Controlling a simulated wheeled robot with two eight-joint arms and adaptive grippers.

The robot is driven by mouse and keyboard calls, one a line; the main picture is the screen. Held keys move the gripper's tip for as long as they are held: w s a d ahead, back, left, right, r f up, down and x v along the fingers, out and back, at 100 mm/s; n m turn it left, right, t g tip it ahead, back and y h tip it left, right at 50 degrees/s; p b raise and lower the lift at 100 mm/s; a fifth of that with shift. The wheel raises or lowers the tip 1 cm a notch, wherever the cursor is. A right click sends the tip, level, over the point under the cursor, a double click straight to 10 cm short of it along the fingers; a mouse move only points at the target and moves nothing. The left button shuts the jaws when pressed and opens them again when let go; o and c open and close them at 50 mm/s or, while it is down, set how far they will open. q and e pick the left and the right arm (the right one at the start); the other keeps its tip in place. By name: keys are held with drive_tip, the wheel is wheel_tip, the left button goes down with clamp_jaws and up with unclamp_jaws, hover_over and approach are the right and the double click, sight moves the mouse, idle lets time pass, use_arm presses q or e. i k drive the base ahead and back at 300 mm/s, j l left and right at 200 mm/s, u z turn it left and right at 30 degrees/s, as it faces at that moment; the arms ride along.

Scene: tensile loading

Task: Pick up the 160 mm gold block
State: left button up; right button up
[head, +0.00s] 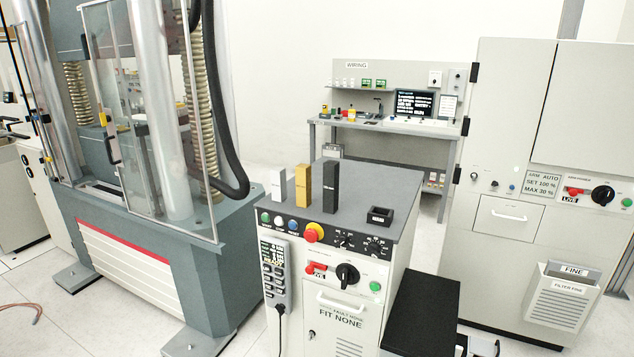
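The gold block (303,187) stands upright on the dark top of a grey control cabinet in the head view. A white block (278,184) stands close on its left and is shorter. A black block (330,187) stands close on its right and looks about as tall or slightly taller. The blocks are upright with small gaps between them. Neither of my grippers shows in the head view.
The cabinet top (385,183) is clear behind and right of the blocks, except for a small black square holder (380,215). A red emergency button (314,232) and knobs line its front. A large testing machine (150,240) stands left.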

sight(303, 172)
drive_tip(key=i+j+z, duration=0.1)
drive_tip(key=i+j, duration=0.45)
drive_tip(key=j, duration=0.25)
drive_tip(key=i+j+z, duration=0.15)
drive_tip(key=i+j, duration=0.15)
drive_tip(key=j, duration=0.1)
